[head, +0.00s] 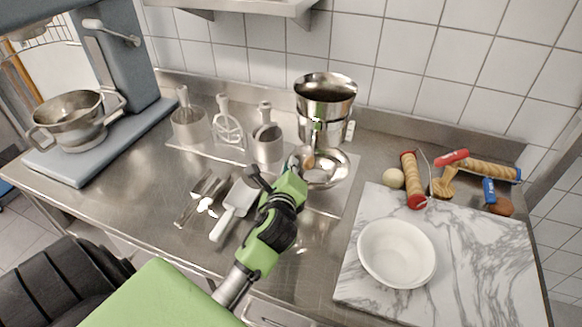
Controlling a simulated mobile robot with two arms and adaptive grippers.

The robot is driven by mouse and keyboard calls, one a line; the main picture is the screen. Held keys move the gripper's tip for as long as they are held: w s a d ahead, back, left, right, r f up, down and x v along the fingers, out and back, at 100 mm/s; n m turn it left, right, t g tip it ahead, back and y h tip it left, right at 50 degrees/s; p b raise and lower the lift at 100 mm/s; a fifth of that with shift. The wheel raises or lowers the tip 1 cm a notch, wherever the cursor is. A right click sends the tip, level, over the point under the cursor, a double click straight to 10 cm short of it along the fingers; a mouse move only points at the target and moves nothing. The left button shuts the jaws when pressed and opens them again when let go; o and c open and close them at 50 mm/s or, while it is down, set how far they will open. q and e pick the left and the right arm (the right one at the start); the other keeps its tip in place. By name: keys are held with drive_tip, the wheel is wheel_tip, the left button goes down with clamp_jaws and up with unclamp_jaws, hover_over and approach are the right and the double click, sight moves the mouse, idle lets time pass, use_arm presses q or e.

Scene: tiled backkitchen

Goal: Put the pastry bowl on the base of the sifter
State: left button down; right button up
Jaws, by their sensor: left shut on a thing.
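A shallow shiny steel bowl (337,172), which looks like the pastry bowl, sits below a tall steel vessel (326,98) at the back middle. My left gripper (300,165) is at its left rim and appears shut on it; the fingertips are partly lost against the steel. I cannot tell whether the bowl touches the surface beneath. At the far left, a blue-grey machine, apparently the sifter, has a flat base (100,157). A two-handled steel bowl (72,118) stands upright on that base. My right gripper is not in view.
Steel scoops (267,142) and a whisk-like tool (226,124) stand along the back. A scraper (236,207) lies near my left arm. A white bowl (397,254) sits on a marble board (470,265) at right, with rolling pins (411,178) behind. The left front counter is clear.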

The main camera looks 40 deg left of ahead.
use_arm(q)
drive_tip(key=shift+w+a, duration=0.45)
drive_tip(key=shift+w, duration=0.35)
wheel_tip(320, 180, down, 3)
drive_tip(key=shift+f, duration=0.2)
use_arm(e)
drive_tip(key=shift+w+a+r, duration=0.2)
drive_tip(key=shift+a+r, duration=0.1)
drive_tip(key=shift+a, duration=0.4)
use_arm(q)
drive_tip(key=c, duration=2.2)
unclamp_jaws()
drive_tip(key=shift+f, duration=0.1)
drive_tip(key=shift+o, duration=0.5)
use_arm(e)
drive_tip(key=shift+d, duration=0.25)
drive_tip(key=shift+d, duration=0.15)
